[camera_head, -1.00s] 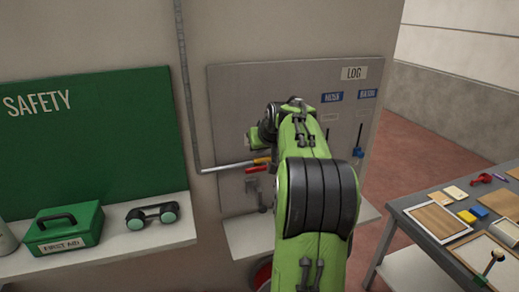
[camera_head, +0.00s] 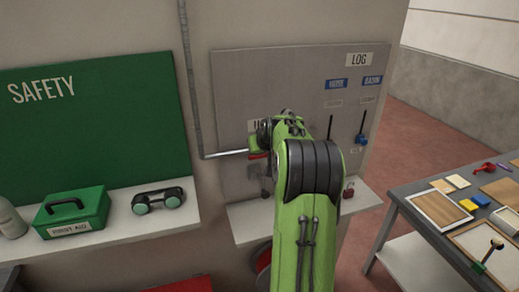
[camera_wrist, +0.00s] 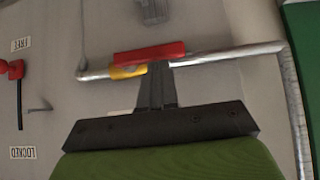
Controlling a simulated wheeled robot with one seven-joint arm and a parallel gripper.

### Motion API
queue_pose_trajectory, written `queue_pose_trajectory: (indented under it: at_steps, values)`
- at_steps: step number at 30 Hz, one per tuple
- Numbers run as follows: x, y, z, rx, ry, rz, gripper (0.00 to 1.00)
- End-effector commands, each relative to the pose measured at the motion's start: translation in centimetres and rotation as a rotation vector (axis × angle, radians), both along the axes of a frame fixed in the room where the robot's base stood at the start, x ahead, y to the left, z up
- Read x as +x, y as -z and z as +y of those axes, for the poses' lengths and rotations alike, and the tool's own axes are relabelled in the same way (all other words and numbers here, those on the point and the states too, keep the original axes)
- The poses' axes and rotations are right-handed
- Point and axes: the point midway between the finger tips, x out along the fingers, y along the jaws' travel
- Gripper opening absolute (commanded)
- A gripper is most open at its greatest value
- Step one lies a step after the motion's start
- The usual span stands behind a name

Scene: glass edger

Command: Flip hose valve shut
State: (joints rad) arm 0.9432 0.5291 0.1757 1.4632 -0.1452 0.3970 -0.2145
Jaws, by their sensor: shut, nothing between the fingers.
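The hose valve sits on the grey pipe (camera_wrist: 230,54) at the panel. In the wrist view its red lever (camera_wrist: 150,53) lies nearly along the pipe, slightly tilted, with the yellow valve part (camera_wrist: 127,72) just beside it. My gripper (camera_wrist: 156,70) is shut and empty, its fingertips right at the lever and pipe. I cannot tell whether they touch.
The wrist view is upside down and shows a red-knobbed lever (camera_wrist: 18,70) between FREE and LOCKED labels. A shelf (camera_head: 240,220) juts out below the panel. A first aid box (camera_head: 72,212) and goggles (camera_head: 158,200) stand left; a cluttered table (camera_head: 410,215) stands right.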

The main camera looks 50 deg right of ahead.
Motion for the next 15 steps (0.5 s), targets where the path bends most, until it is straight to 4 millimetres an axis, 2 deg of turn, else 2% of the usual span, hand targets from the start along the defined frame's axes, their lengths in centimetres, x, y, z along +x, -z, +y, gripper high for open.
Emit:
queue_pose_trajectory:
  at_steps: [15]
  values:
    - [0.32,0.89,0.56,-0.108,-0.004,0.058,0.0]
